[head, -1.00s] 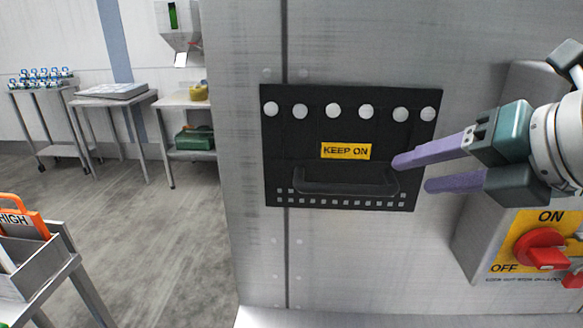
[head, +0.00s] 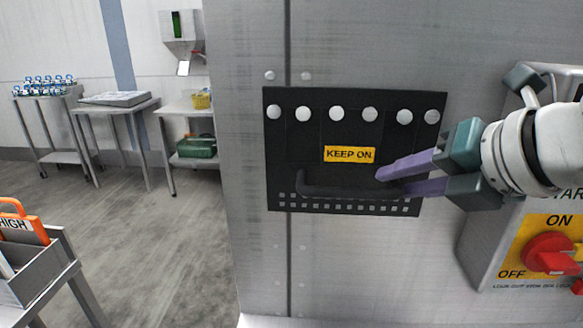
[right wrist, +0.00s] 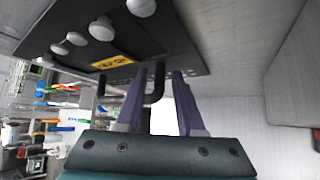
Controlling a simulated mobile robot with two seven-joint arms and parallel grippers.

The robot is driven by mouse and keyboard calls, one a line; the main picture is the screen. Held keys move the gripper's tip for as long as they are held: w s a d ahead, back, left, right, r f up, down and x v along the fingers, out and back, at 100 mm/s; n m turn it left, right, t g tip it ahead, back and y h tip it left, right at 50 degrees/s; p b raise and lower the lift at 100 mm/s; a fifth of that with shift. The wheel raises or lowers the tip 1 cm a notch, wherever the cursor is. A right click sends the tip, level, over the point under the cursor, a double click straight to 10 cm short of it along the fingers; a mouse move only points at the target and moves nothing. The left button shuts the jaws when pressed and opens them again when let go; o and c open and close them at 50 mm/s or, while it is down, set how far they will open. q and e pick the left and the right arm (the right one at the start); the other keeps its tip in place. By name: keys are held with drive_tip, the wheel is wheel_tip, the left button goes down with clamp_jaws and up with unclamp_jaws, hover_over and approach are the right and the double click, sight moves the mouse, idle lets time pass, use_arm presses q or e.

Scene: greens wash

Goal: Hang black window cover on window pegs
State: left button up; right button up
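The black window cover (head: 300,150) lies flat against the steel wall, with a row of several round white pegs (head: 337,114) showing along its top. It bears a yellow KEEP ON label (head: 349,155) and a black bar handle (head: 330,190) low on its face. My right gripper (head: 390,182), with purple fingers, is at the handle's right end. In the right wrist view the fingers (right wrist: 156,78) stand apart, with the handle (right wrist: 155,88) between them and gaps visible beside it. The window behind the cover is hidden. My left gripper is not in view.
A switch box with a red knob (head: 548,252) and yellow ON/OFF plate stands right of the cover, below my right arm. A grey bin (head: 40,278) with an orange-handled item is at lower left. Side tables (head: 120,106) stand far left, with open floor (head: 150,240) between.

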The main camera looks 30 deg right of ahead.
sight(416, 148)
clamp_jaws()
drive_tip(key=shift+s+r+p, duration=0.1)
drive_tip(key=shift+p, duration=0.2)
idle(0.4)
idle(0.3)
drive_tip(key=shift+r, duration=0.1)
drive_tip(key=shift+a+r+p, duration=0.1)
drive_tip(key=shift+r+p, duration=1.85)
drive_tip(key=shift+p, duration=0.55)
drive_tip(key=shift+r, duration=0.15)
drive_tip(key=shift+s+p, duration=0.1)
drive_tip(key=shift+p, duration=0.25)
drive_tip(key=shift+s+a, duration=0.1)
drive_tip(key=shift+s, duration=0.05)
